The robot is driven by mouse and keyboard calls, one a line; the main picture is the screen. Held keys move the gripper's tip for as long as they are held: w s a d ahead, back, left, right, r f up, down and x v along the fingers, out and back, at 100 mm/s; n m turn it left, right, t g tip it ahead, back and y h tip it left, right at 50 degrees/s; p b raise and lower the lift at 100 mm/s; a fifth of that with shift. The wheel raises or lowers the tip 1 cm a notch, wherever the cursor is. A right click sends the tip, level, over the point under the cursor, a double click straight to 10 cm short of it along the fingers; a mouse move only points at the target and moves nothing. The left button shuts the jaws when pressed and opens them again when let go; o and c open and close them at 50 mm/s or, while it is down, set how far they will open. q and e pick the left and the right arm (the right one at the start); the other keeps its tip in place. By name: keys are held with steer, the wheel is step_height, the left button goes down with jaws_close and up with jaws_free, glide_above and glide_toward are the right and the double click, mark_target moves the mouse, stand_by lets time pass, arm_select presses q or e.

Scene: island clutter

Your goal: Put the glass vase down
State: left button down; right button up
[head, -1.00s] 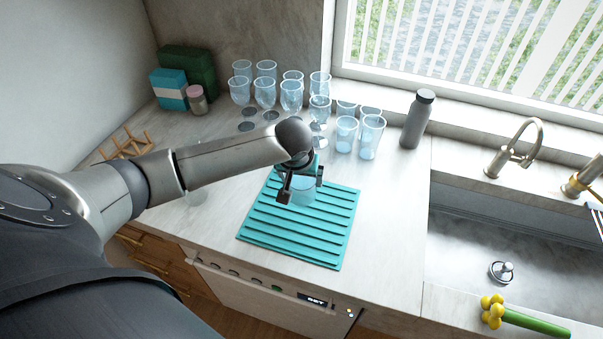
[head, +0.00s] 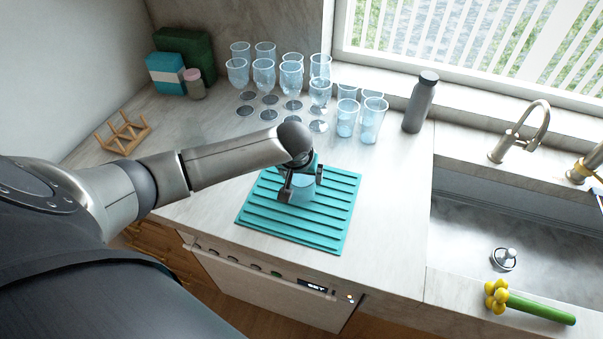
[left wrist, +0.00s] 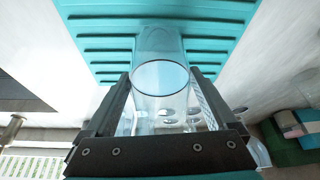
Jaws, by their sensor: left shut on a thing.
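The clear glass vase (left wrist: 160,85) is between the two fingers of my left gripper (left wrist: 160,108) in the left wrist view. My left gripper is shut on it, and in the head view the gripper (head: 302,180) is over the teal ribbed mat (head: 260,222). The vase (head: 302,193) shows there as a faint bluish shape, partly hidden by the gripper. I cannot tell whether its base touches the mat. The mat lies flat on the counter. My right gripper is not in view.
Several glasses (head: 291,74) stand at the back of the counter, with a grey bottle (head: 419,104) to their right. A wooden rack (head: 124,135) is at the left. The sink (head: 480,235) is at the right. The counter between mat and sink (head: 392,200) is clear.

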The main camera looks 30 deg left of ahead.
arm_select(q)
steer(key=p, duration=0.2)
steer(key=shift+r+p, duration=0.15)
steer(key=shift+p, duration=0.2)
stand_by(1.7)
steer(key=shift+f+b, duration=0.35)
steer(key=shift+f, duration=0.3)
stand_by(0.9)
steer(key=shift+c, duration=0.2)
jaws_free()
steer(key=shift+o, duration=0.2)
steer(key=shift+s+f, duration=0.1)
steer(key=p+v, duration=0.1)
steer(key=v, duration=1.4)
steer(key=shift+r+p, duration=0.2)
steer(key=shift+p, duration=0.1)
